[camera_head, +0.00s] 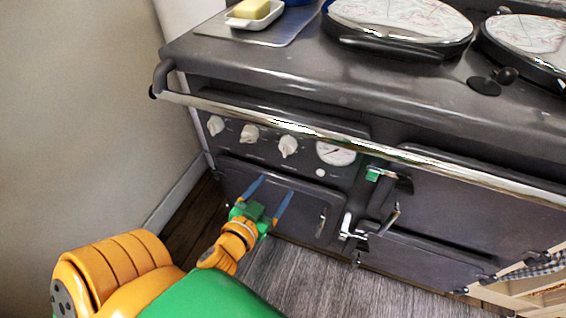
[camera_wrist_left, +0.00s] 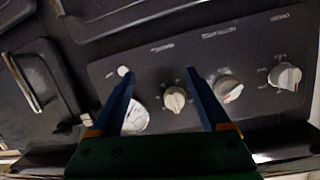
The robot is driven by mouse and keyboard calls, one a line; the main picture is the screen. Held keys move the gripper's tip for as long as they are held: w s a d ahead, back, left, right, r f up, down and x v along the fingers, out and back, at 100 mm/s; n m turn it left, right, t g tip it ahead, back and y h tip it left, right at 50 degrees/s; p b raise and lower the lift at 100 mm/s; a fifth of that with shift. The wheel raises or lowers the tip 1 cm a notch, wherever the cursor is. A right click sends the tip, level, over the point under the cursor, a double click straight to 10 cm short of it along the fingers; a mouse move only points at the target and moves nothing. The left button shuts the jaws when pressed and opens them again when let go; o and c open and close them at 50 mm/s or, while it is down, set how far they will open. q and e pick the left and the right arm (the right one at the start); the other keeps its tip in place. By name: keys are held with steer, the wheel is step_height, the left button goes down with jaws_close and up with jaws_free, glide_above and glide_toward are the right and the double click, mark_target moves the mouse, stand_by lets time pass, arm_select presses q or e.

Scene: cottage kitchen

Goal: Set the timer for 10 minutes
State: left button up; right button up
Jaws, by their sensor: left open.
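The stove's control panel (camera_head: 270,140) carries a row of three white knobs: a left one (camera_head: 215,125), a middle one (camera_head: 250,133) and a right one (camera_head: 288,146). The labels are too blurred to tell which knob is the timer, or its setting. My left gripper (camera_head: 271,187) is open and empty, pointing at the panel from below. In the left wrist view its fingers (camera_wrist_left: 159,73) spread either side of the knob nearest the gauge (camera_wrist_left: 174,99), with no visible contact. The other two knobs (camera_wrist_left: 228,88) (camera_wrist_left: 285,76) lie outside the right finger. My right gripper is not in view.
A round white gauge (camera_head: 336,153) and a small white button (camera_head: 320,172) sit beside the knobs. A chrome rail (camera_head: 280,122) runs across the stove front above the panel. Oven doors with latches (camera_head: 352,230) are at right. Open floor (camera_head: 330,280) lies below.

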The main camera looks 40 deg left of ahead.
mark_target(284, 152)
arm_select(q)
step_height(284, 152, up, 6)
steer(key=r+t+b, duration=0.1)
steer(key=t, duration=0.2)
steer(key=shift+y, duration=0.4)
steer(key=w, duration=0.2)
steer(key=w+a, duration=0.1)
steer(key=w, duration=0.3)
steer(key=shift+a+f+p, duration=0.25)
steer(key=shift+p, duration=0.05)
steer(key=shift+w, duration=0.3)
steer(key=c, duration=1)
jaws_close()
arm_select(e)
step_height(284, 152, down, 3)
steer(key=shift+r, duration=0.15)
